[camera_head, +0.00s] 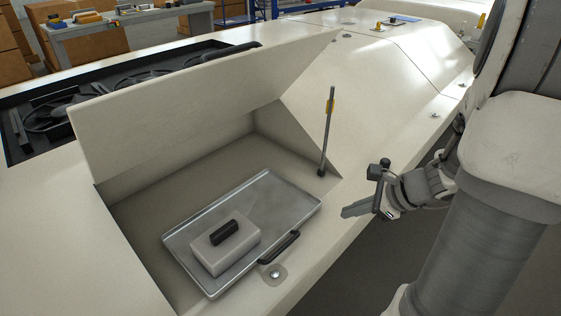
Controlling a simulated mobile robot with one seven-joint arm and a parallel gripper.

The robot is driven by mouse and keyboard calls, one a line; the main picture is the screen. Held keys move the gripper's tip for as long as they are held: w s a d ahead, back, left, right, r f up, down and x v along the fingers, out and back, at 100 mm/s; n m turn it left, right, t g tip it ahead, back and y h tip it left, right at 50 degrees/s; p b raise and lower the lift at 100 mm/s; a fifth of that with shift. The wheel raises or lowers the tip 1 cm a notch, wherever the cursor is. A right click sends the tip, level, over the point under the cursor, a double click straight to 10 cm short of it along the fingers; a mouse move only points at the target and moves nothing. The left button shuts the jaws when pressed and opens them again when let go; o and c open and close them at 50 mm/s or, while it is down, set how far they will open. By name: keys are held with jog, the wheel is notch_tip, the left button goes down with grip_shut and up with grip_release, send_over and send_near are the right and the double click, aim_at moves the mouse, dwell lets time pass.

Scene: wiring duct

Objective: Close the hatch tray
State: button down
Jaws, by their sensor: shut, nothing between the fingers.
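The metal tray (264,190) lies inside the open hatch recess, tilted in view, with its front edge near the recess rim. A black handle (279,248) sits on its front right edge. A pale box with a black grip (228,249) rests on the tray. The hatch lid (185,105) stands raised above the back of the recess. A thin dark rod (328,133) with a yellow tag stands at the recess's right end. My gripper (347,210) is shut and empty, to the right of the tray and handle, apart from both.
A dark open bay (105,87) with round parts lies behind the lid at left. A bolt on a round plate (274,274) is near the tray handle. The pale housing (380,60) extends to the back right. Benches and cardboard boxes stand in the background.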

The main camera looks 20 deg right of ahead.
aim_at(315, 212)
jog(key=d+f+m+t+b, duration=0.1)
jog(key=d+f+m+t, duration=0.1)
jog(key=d+f+m, duration=0.25)
jog(key=shift+m+h, duration=0.3)
jog(key=shift+m, duration=0.15)
jog(key=b+x, duration=0.4)
jog(key=x, duration=0.6)
jog(key=shift+a+b, duration=0.1)
jog(key=shift+b, duration=0.2)
jog(key=shift+w+a+r, duration=0.1)
jog(key=shift+w+a, duration=0.25)
jog(key=shift+w, duration=0.2)
jog(key=shift+w+a, duration=0.3)
jog(key=shift+w, duration=0.25)
jog(key=shift+w+a+r+b, duration=0.1)
jog(key=shift+w+a+b, duration=0.25)
jog(key=shift+w, duration=0.35)
